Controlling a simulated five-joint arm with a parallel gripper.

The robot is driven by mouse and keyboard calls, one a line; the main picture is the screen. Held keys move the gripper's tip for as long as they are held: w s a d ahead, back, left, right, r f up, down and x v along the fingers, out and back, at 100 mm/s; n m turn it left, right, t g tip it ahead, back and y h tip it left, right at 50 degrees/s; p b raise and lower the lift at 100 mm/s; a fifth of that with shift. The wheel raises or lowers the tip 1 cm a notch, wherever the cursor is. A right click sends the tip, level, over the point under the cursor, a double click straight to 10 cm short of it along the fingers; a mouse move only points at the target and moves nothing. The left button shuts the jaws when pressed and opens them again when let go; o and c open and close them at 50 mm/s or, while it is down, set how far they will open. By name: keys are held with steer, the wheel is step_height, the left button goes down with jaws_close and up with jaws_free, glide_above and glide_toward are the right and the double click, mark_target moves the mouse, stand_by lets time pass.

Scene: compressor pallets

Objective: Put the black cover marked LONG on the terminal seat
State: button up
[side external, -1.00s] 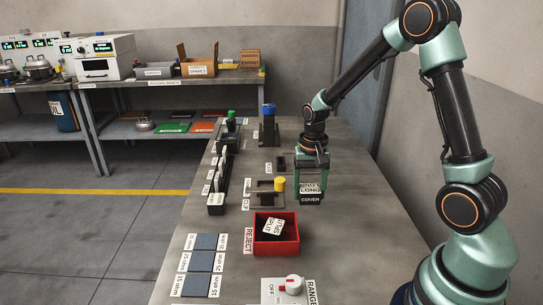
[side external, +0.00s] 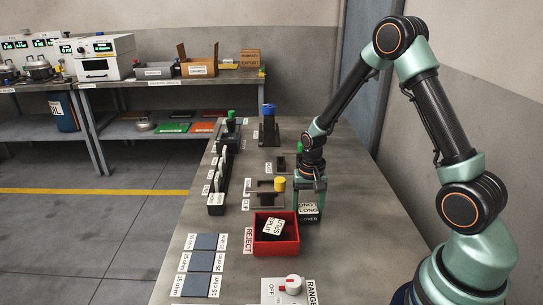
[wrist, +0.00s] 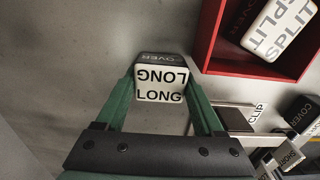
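The black cover marked LONG (side external: 309,211) has a white top label and is between the green fingers of my gripper (side external: 309,198), right of the red bin. In the wrist view the cover (wrist: 160,92) sits between the two fingertips of my gripper (wrist: 160,88), one on each side, and they appear closed on it. LONG reads in both directions on its label, with COVER on its dark side. I cannot tell whether its underside touches the table. I cannot tell for sure which fixture is the terminal seat.
A red REJECT bin (side external: 287,247) holds a cover marked SPLIT (side external: 272,226). A fixture with a yellow knob (side external: 279,184) stands left of my gripper. A SHORT-labelled piece (wrist: 289,155) shows in the wrist view. Blue-grey ohm pads (side external: 200,261) and a range switch (side external: 292,284) lie in front.

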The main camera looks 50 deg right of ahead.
steer(key=o, duration=0.3)
steer(key=shift+o, duration=0.2)
steer(key=shift+r, duration=0.1)
step_height(320, 180, up, 12)
step_height(320, 180, up, 8)
steer(key=n+t, duration=0.2)
steer(key=n, duration=0.2)
glide_above(308, 207)
steer(key=s+a, duration=0.3)
steer(key=a, duration=0.2)
steer(key=s+a+r+n+t, duration=0.3)
steer(key=s+a+r+n, duration=0.1)
steer(key=s, duration=0.1)
steer(key=shift+s+r, duration=0.15)
steer(key=shift+s, duration=0.05)
steer(key=shift+s+a+r+n+t, duration=0.1)
steer(key=shift+s+a+n+t, duration=0.2)
steer(key=shift+s+n, duration=0.15)
